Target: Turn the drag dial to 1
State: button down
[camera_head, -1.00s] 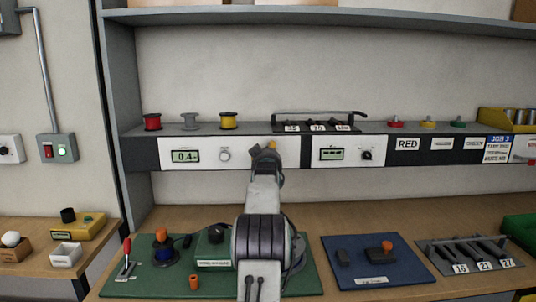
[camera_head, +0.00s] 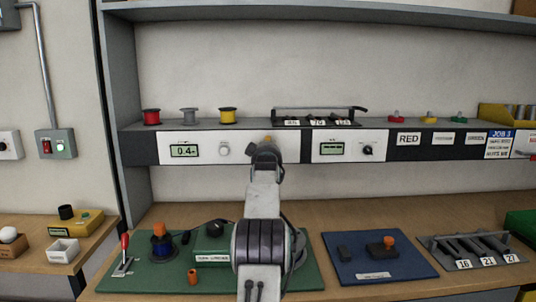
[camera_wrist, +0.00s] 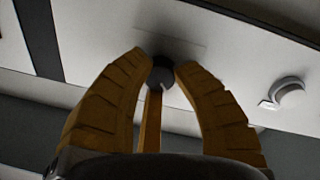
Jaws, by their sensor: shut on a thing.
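My gripper (camera_wrist: 161,72) has its two yellow-brown fingers closed on a small dark round dial (camera_wrist: 162,76) on the white panel. The fingertips sit on either side of it. In the head view my gripper (camera_head: 268,147) is at the right part of the left white panel (camera_head: 200,140) and hides the dial. A display (camera_head: 185,151) on that panel reads about 0.4. A pale knob (camera_head: 224,149) lies between the display and my gripper; it also shows at right in the wrist view (camera_wrist: 289,93). The dial's scale and pointer cannot be read.
A second white panel (camera_head: 372,138) with a display and dark knob (camera_head: 367,150) is to the right. Spools (camera_head: 227,117) stand on the shelf above. The bench below holds a green board (camera_head: 150,277) and a blue board (camera_head: 405,270).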

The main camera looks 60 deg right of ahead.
jog(key=shift+r+n, duration=0.1)
jog(key=shift+n, duration=0.5)
jog(key=c, duration=0.9)
grip_release()
jog(key=shift+w, duration=0.1)
jog(key=shift+a, duration=0.1)
jog(key=shift+v, duration=5.9)
